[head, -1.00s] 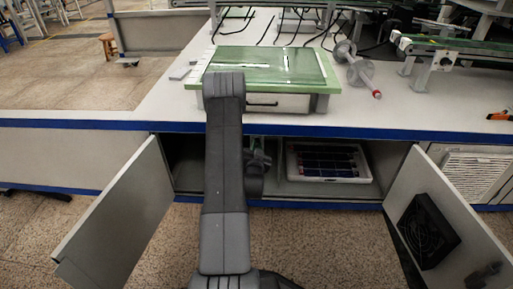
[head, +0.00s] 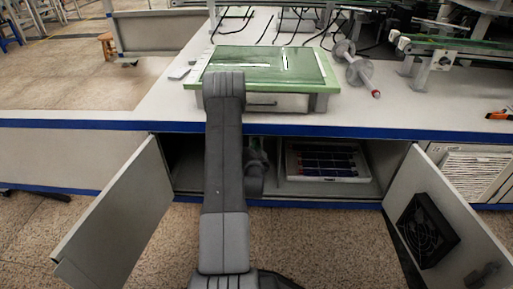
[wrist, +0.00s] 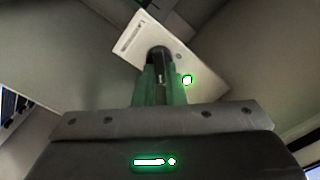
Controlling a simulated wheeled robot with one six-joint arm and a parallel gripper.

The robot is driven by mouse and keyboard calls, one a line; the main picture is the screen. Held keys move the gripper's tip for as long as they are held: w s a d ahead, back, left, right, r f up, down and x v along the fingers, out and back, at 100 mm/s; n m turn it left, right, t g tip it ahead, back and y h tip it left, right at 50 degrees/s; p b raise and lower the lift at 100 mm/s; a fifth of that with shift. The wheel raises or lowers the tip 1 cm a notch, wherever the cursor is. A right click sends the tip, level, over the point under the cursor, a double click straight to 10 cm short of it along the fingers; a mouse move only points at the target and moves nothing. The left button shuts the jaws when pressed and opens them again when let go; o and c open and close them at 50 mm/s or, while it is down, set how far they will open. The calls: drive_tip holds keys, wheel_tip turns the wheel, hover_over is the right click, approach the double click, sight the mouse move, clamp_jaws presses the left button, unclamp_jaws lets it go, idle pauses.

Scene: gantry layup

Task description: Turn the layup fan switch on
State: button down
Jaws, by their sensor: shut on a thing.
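The switch plate (wrist: 200,72) is pale and sits tilted in the wrist view, inside the cabinet. A round green light (wrist: 187,79) glows at its side near my fingers. My gripper (wrist: 160,70) is shut on the dark switch knob (wrist: 158,52) at the middle of the plate; the fingers hide much of it. In the head view my gripper (head: 256,165) is inside the open cabinet under the bench, partly hidden by my arm. The switch itself cannot be made out there. A black fan (head: 427,230) is mounted on the right cabinet door.
The left door (head: 115,220) and right door (head: 440,200) stand open. A white tray (head: 288,160) with dark panels sits in the cabinet, right of my gripper. The bench edge (head: 370,132) is above my gripper. A green-topped frame (head: 325,88) stands on the bench.

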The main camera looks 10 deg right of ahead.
drive_tip(key=shift+f, duration=0.1)
drive_tip(key=c, duration=1.5)
unclamp_jaws()
drive_tip(key=p+v, duration=0.3)
drive_tip(key=v, duration=1.1)
drive_tip(key=shift+w, duration=0.15)
drive_tip(key=b+x, duration=0.3)
drive_tip(key=x, duration=1)
drive_tip(key=shift+w, duration=0.4)
drive_tip(key=shift+s+d, duration=0.1)
drive_tip(key=shift+s, duration=0.05)
